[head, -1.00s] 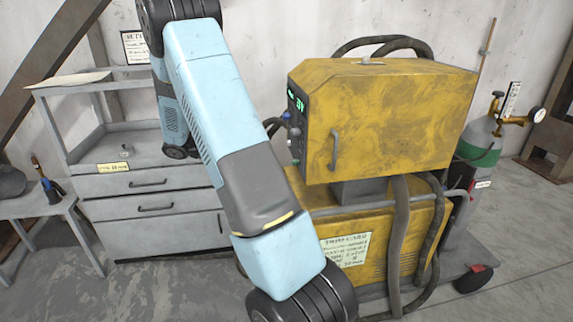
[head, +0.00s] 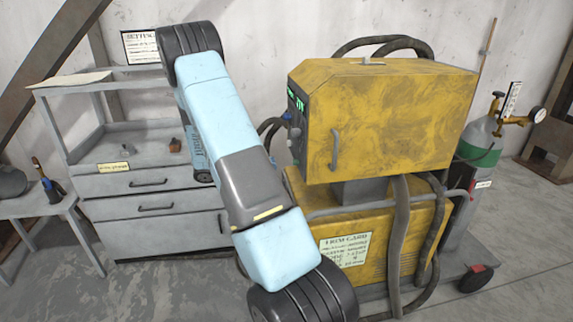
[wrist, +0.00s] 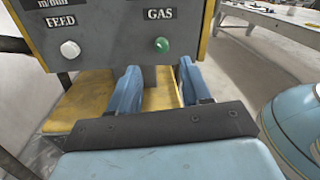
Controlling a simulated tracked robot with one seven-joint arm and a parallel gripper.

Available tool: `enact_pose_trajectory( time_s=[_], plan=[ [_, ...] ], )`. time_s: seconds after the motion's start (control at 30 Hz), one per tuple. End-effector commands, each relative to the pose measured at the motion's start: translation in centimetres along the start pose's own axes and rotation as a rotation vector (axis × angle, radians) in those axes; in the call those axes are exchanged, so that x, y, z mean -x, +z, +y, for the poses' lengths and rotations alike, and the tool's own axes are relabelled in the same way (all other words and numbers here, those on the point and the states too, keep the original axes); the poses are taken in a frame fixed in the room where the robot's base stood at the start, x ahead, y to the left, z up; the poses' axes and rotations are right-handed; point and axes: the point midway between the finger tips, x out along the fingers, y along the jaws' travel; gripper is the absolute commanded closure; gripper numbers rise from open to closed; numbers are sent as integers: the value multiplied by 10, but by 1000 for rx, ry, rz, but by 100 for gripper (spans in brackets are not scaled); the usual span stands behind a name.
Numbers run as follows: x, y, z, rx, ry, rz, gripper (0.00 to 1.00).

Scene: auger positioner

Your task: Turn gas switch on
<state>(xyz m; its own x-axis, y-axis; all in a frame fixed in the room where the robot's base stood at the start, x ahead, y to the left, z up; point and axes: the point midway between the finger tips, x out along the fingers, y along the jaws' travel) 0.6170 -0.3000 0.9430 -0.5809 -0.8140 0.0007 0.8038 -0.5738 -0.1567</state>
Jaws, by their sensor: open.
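The yellow machine (head: 385,115) stands right of centre in the head view, its control panel on its left side. In the wrist view the grey panel (wrist: 115,45) fills the upper left. A green knob (wrist: 162,45) sits under the "GAS" label, and a white knob (wrist: 70,49) under "FEED". My gripper (wrist: 160,75) is open, its two blue fingers apart and empty. The fingers show below the panel's lower edge, with the green knob above the gap between them. I cannot tell whether they touch the panel. The gripper is hidden behind my arm in the head view.
A grey drawer cabinet (head: 150,215) stands at the left, with a low table (head: 25,207) beside it. Thick hoses (head: 400,230) hang at the machine's front. Open floor lies in front of the cabinet.

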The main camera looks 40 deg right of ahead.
Motion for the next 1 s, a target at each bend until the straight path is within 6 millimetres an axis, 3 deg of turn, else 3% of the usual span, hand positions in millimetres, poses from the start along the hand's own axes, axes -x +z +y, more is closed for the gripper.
enact_pose_trajectory(
  time_s=[0.2, 0.4, 0.83, 1.0],
  plan=[
    [-39, 0, -1, 0, -3, 1, 52],
    [-61, 0, 0, 0, -2, 1, 52],
    [-70, 0, 0, -1, -2, 1, 52],
    [-70, 0, 0, -1, -2, 1, 66]
  ],
)
